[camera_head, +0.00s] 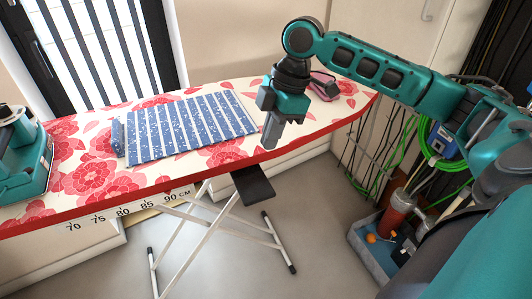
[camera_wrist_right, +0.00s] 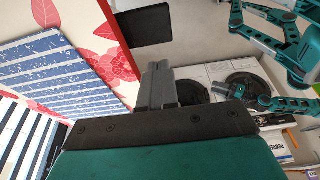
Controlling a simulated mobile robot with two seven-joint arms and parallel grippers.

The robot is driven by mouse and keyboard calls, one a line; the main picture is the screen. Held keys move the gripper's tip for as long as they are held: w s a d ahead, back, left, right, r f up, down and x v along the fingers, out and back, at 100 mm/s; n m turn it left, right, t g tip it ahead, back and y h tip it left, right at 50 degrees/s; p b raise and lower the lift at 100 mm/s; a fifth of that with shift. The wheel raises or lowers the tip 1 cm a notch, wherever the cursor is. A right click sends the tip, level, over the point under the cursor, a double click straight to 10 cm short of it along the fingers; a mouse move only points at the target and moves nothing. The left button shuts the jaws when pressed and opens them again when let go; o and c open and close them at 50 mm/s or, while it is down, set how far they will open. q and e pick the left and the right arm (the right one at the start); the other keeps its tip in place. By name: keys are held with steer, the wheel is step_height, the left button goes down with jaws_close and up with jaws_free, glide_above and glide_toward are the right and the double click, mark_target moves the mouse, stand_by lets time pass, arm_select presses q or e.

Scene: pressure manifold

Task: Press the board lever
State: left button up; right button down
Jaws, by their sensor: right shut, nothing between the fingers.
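The board lever, a flat black paddle (camera_head: 252,185), sticks out below the front edge of the ironing board (camera_head: 75,180). In the right wrist view the lever (camera_wrist_right: 146,25) shows at the top, beyond the fingertips and apart from them. My right gripper (camera_head: 271,132) is shut and empty, fingers pointing down. In the head view it appears over the board's red front edge, above and slightly right of the lever. In the wrist view its shut fingers (camera_wrist_right: 157,75) are in the middle.
A blue striped cloth (camera_head: 190,125) lies on the flowered board. A teal appliance (camera_head: 25,155) stands at the left end and a pink item (camera_head: 323,82) lies at the right end. White crossed legs (camera_head: 215,215) stand below. A blue-grey bin (camera_head: 370,255) stands right; the floor between is clear.

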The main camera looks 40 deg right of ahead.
steer(key=b, duration=0.1)
glide_toward(256, 191)
steer(key=x, duration=0.5)
steer(key=shift+s+a, duration=0.1)
steer(key=shift+a, duration=0.15)
steer(key=shift+f, duration=0.75)
